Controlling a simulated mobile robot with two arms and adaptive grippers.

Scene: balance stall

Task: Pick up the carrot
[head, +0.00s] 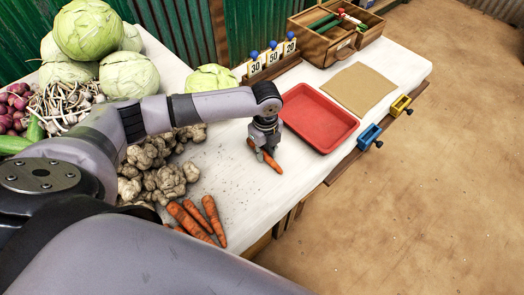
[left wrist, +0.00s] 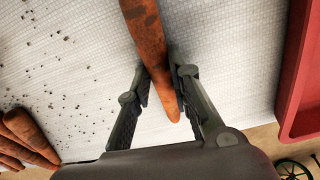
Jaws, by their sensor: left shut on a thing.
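An orange carrot (head: 273,163) is at my left gripper (head: 262,153), to the left of the red tray. The gripper points down and its fingers are shut on the carrot. In the left wrist view the carrot (left wrist: 147,35) runs between the two fingers, its narrow tip toward the palm. Part of it is hidden by the fingers in the head view. I cannot tell whether it touches the table. Several other carrots (head: 190,217) lie at the table's front edge. My right gripper is not in view.
A red tray (head: 318,118) and a tan mat (head: 360,88) lie to the right on the white table. Ginger roots (head: 155,172), cabbages (head: 88,28) and garlic (head: 65,103) crowd the left. Number cards (head: 272,57) and a wooden box (head: 320,45) stand at the back.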

